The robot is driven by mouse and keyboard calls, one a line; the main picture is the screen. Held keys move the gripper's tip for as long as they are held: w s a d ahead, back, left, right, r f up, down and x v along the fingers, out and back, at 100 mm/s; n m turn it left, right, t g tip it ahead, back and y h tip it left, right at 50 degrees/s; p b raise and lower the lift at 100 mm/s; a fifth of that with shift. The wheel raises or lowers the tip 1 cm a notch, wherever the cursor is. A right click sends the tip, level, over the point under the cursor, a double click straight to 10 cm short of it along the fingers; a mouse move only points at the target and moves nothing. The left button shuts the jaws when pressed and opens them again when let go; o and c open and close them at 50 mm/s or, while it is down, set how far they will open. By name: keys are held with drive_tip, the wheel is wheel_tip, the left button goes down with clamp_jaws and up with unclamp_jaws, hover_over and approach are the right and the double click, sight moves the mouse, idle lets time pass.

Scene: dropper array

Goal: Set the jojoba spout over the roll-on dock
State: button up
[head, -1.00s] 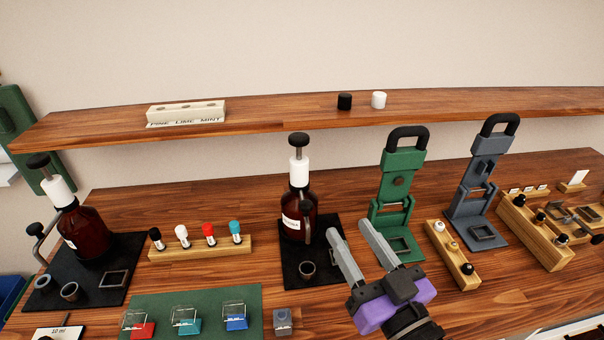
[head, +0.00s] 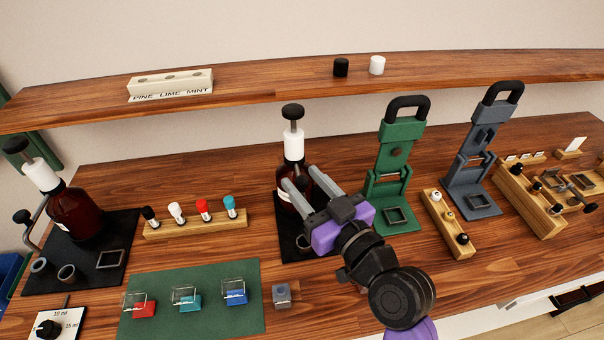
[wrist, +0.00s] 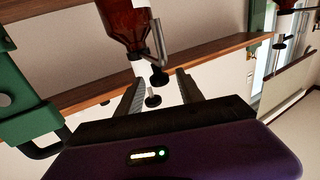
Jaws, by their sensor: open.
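Two brown pump bottles with white collars and black-topped plungers stand on dark mats: a left bottle (head: 75,215) and a middle bottle (head: 284,187). I cannot read which is jojoba. The left one has a grey bent lever with a black knob (head: 22,216). The middle one's grey lever (wrist: 159,42) with a black knob (wrist: 160,78) shows in the wrist view. My gripper (head: 301,178) is open and empty, its fingers in front of the middle bottle and hiding part of it.
A wooden rack (head: 195,226) with several coloured-top vials stands between the bottles. A green mat (head: 210,318) holds small clear-lidded boxes. Green (head: 393,170) and grey (head: 475,165) presses stand right of the middle bottle. A shelf (head: 275,75) runs behind.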

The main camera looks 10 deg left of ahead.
drive_tip(key=shift+w+a, duration=0.4)
drive_tip(key=shift+w, duration=0.05)
clamp_jaws()
idle(1.2)
